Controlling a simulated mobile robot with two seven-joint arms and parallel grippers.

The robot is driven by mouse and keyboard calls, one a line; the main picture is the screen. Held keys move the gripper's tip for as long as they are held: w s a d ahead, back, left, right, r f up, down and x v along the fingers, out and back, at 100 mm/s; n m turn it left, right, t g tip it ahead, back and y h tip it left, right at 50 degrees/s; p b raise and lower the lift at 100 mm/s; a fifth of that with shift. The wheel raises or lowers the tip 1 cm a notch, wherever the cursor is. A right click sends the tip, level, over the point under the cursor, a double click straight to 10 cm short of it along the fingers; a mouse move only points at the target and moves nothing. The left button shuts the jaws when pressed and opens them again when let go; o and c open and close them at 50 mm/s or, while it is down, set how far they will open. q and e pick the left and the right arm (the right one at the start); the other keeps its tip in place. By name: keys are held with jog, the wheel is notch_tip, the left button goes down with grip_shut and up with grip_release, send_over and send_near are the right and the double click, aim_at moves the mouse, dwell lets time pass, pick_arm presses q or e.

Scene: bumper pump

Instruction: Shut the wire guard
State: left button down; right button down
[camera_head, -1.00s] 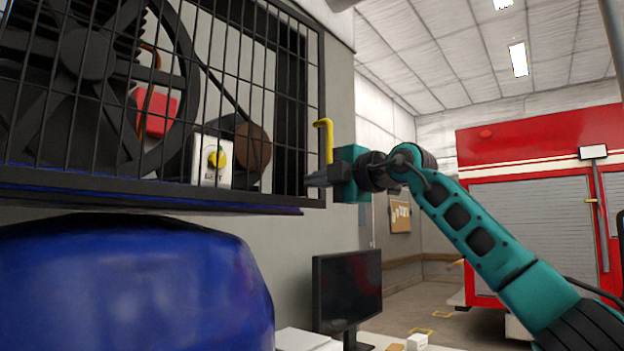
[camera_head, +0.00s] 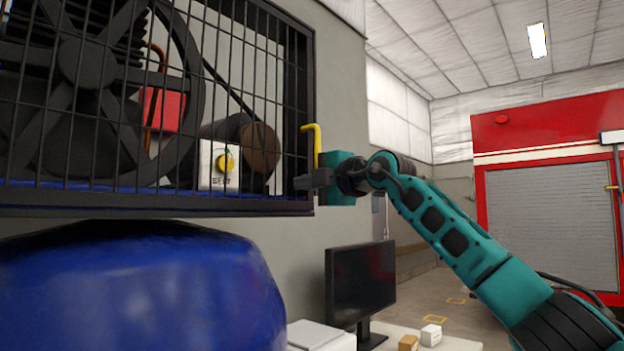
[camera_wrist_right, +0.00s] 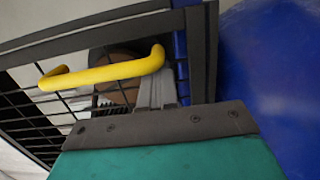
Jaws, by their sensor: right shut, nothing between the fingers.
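The wire guard (camera_head: 150,207) is a black mesh panel in a dark frame at the upper left of the head view, in front of a large flywheel. Its yellow handle (camera_head: 317,145) sticks out at the right edge. My right gripper (camera_head: 303,183) is shut and empty, at the guard's lower right edge just below the handle. In the right wrist view the fingers (camera_wrist_right: 156,92) lie close to the frame, beside the yellow handle (camera_wrist_right: 105,73). Whether the fingertips touch the frame is not clear. Any gap behind the guard is hard to judge. My left gripper is out of view.
A large blue tank (camera_head: 140,290) stands below the guard. A monitor (camera_head: 361,282) and small boxes (camera_head: 431,335) are on a bench below my right arm. A red vehicle with a roller shutter (camera_head: 550,220) stands at the far right.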

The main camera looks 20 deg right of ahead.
jog(key=shift+a+r, duration=0.15)
jog(key=shift+r, duration=0.15)
jog(key=b+v, duration=0.5)
jog(key=v, duration=0.8)
jog(key=shift+f, duration=0.2)
